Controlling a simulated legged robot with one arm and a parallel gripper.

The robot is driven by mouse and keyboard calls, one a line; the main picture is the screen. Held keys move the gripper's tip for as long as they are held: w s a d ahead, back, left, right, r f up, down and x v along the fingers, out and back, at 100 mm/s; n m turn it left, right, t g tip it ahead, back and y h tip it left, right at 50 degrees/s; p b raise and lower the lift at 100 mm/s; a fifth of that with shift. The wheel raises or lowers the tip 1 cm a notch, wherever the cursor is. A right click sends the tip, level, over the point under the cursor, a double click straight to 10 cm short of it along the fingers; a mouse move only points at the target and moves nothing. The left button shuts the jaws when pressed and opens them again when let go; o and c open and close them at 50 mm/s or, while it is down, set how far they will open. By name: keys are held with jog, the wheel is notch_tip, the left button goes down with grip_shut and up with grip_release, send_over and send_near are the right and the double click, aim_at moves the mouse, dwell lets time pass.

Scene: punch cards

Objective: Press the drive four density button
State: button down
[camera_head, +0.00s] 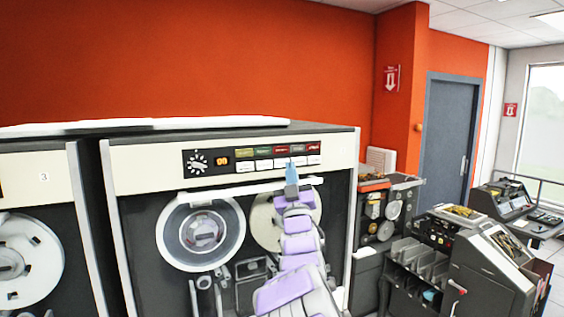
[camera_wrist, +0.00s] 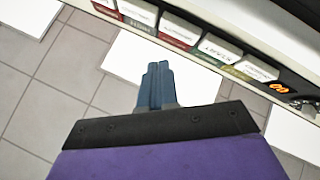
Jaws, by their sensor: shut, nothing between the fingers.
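A tape drive stands in front of me, its pale front panel (camera_head: 140,172) holding a black control strip (camera_head: 250,158). The strip has a dial, an orange lit display (camera_head: 221,158) and a row of white buttons (camera_head: 265,164) beside coloured labels. Contact with a button cannot be told.
A neighbouring drive marked 3 (camera_head: 44,177) stands at left. Tape reels (camera_head: 200,232) sit below the strip, and a white bar (camera_head: 250,188) runs between. Dark machines (camera_head: 480,255) stand at right, near a grey door (camera_head: 447,135).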

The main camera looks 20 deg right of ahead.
aim_at(283, 152)
jog(key=shift+w, duration=1.15)
jog(key=shift+w, duration=0.1)
dwell(1.2)
jog(key=shift+w, duration=0.3)
jog(key=shift+w+r, duration=0.15)
jog(key=shift+w, duration=0.3)
dwell(0.8)
jog(key=shift+s, duration=0.15)
jog(key=shift+s+b, duration=0.5)
jog(key=shift+s, duration=0.3)
